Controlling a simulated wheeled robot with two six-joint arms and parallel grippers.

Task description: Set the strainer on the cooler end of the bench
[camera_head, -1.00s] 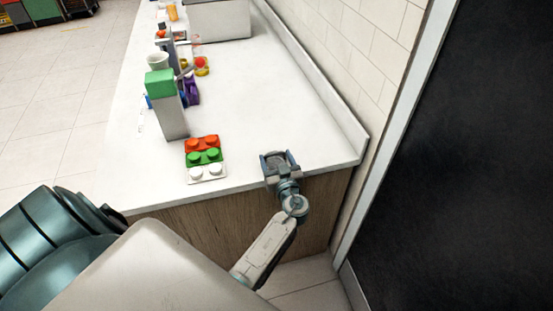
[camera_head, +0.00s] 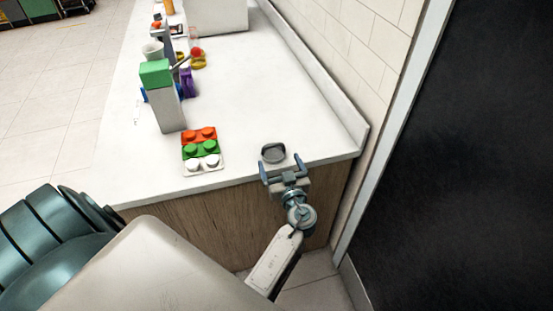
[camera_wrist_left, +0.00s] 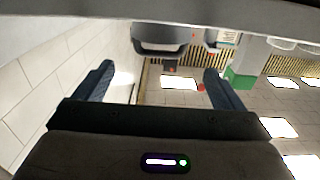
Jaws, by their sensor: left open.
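The strainer (camera_head: 273,154), a small dark grey round piece, sits on the near right end of the white bench (camera_head: 250,95), close to the front edge. It also shows in the left wrist view as a dark grey shape (camera_wrist_left: 160,38) at the upper middle. My left gripper (camera_head: 281,167) is open at the bench's near edge, just short of the strainer and apart from it. In the left wrist view its two fingers (camera_wrist_left: 158,80) stand wide apart with nothing between them. My right gripper is not in view.
A block tray (camera_head: 203,150) with orange, green and white knobs lies left of the strainer. A tall white carton with a green top (camera_head: 165,100) stands behind it. Cups and small items line the left edge. A white box (camera_head: 215,15) stands far back. The bench middle is clear.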

